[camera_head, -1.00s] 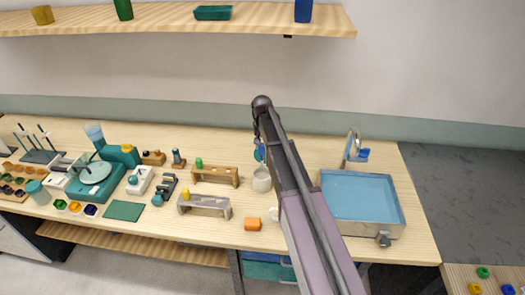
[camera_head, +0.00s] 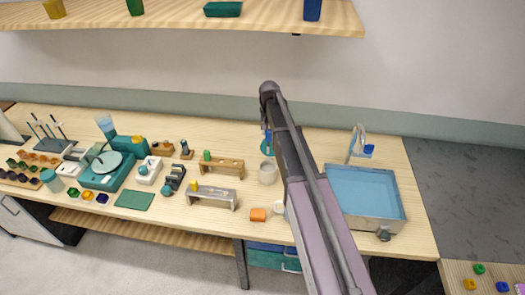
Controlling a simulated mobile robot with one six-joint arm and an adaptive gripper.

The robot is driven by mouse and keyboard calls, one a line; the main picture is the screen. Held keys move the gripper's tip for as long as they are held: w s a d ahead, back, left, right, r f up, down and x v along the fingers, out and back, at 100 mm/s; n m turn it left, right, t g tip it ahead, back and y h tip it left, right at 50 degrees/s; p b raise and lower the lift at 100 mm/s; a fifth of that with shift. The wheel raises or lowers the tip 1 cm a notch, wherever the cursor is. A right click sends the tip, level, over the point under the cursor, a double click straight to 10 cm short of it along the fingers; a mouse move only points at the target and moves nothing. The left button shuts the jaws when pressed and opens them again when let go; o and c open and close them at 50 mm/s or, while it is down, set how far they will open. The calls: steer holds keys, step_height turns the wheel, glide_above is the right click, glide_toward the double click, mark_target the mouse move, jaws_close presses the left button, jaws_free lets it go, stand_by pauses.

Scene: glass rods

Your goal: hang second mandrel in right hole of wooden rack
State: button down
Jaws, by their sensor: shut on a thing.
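The wooden rack (camera_head: 232,166) stands on the bench left of my arm, with a green-topped piece (camera_head: 207,156) at its left end; its right part shows no piece standing in it. My gripper (camera_head: 266,143) hangs below the far end of my arm, small and partly hidden by the arm link. A blue thing shows there, just above a pale cup (camera_head: 267,172) and to the right of the wooden rack. It seems to be the held mandrel, but its shape and the fingertips are too small to make out.
A grey rack (camera_head: 221,198) with a yellow-topped piece stands in front of the wooden rack. An orange block (camera_head: 258,215) lies near the front edge. A water-filled sink (camera_head: 365,194) is to the right. Balances and stands crowd the left; a shelf (camera_head: 180,17) runs above.

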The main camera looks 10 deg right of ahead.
mark_target(268, 141)
step_height(268, 141, down, 7)
steer(key=b, duration=0.7)
stand_by(0.6)
